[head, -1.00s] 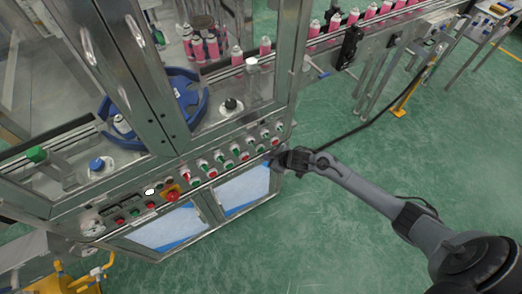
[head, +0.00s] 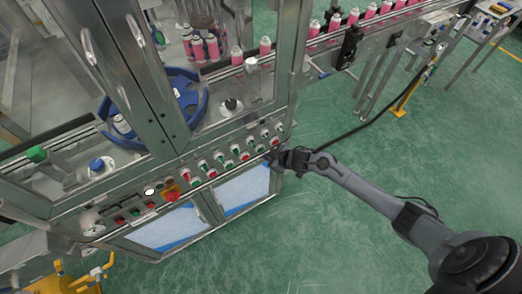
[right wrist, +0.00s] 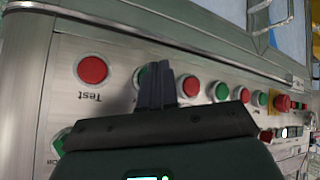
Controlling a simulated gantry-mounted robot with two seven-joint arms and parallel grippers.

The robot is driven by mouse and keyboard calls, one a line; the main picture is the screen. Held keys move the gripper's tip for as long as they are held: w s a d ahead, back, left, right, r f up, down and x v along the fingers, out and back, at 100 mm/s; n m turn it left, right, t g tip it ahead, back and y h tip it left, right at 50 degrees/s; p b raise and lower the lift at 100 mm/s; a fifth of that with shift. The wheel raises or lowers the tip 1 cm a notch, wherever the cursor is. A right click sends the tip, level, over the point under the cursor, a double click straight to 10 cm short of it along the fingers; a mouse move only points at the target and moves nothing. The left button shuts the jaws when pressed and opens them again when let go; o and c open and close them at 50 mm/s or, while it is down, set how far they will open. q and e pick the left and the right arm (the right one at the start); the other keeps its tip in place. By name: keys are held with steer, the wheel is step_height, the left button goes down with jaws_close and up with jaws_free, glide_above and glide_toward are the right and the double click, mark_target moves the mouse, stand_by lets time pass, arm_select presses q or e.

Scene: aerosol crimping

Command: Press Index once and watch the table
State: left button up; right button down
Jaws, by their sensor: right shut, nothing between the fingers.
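My right gripper (head: 272,157) is at the right end of the machine's button panel (head: 205,176). In the right wrist view my gripper (right wrist: 163,80) is shut and empty, its fingertips in front of the panel beside a green button (right wrist: 140,76), which they partly hide. I cannot tell whether they touch it. A red button labelled Test (right wrist: 92,70) is left of the fingers. No Index label is readable. My left gripper is not visible.
Rows of red and green buttons run along the panel, with a red emergency stop (head: 170,194) farther left. Pink cans (head: 337,22) line the conveyor at the upper right. Open green floor (head: 330,230) lies below my right arm.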

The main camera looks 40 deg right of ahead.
steer(key=shift+w, duration=0.15)
steer(key=shift+w, duration=0.3)
stand_by(0.4)
